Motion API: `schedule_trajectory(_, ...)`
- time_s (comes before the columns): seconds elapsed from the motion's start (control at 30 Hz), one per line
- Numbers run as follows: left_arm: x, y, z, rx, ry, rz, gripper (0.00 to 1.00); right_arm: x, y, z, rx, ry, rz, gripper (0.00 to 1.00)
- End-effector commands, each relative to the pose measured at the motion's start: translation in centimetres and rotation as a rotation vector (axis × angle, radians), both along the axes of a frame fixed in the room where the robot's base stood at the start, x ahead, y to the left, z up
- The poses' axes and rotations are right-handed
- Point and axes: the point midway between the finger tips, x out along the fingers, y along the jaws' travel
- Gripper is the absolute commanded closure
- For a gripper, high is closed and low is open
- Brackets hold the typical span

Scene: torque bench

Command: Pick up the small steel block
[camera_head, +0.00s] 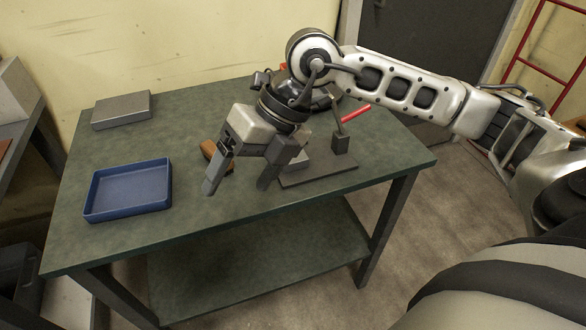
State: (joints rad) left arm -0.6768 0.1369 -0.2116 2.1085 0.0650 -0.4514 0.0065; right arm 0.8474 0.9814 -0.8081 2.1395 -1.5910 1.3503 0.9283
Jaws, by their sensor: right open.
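My right gripper (238,187) is open over the middle of the green bench, its fingers pointing down and apart, with nothing seen between them. A small light grey metal block (297,162) shows partly just right of the gripper's right finger, at the dark plate; the finger and wrist hide part of it. A larger flat grey steel block (121,109) lies at the back left corner of the bench. I cannot tell whether the fingertips touch the bench top. My left gripper is not in view.
A blue open tray (87,205) sits empty at the left of the bench (190,228). A brown piece (222,165) lies behind the gripper. A dark plate (335,173) bears a post and a red-handled lever (355,114) at right. The bench's front strip is clear.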

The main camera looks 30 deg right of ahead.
Motion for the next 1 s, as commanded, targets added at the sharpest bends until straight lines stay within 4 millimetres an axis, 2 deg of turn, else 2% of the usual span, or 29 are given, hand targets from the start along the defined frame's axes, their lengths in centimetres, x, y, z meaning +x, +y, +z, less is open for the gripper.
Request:
schedule_trajectory(0.03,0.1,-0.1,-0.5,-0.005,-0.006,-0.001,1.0,1.5,-3.7,0.1,-0.161,-0.065,-0.072,0.2)
schedule_trajectory(0.1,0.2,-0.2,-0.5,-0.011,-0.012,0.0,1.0,2.7,-7.9,0.9,-0.333,-0.122,-0.175,0.2)
schedule_trajectory(0.2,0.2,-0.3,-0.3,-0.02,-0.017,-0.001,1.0,3.6,-12.1,2.5,-0.49,-0.178,-0.301,0.2)
schedule_trajectory(0.3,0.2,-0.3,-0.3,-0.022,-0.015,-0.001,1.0,4.0,-14.3,3.2,-0.563,-0.204,-0.372,0.2)
schedule_trajectory(0.43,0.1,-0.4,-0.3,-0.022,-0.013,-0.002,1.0,4.6,-15.0,1.9,-0.586,-0.206,-0.391,0.2)
schedule_trajectory(0.8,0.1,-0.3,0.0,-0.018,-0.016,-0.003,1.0,7.4,-15.5,-4.9,-0.58,-0.207,-0.386,0.2)
schedule_trajectory(1.0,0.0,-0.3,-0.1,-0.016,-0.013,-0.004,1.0,8.0,-15.6,-6.2,-0.579,-0.21,-0.385,0.2)
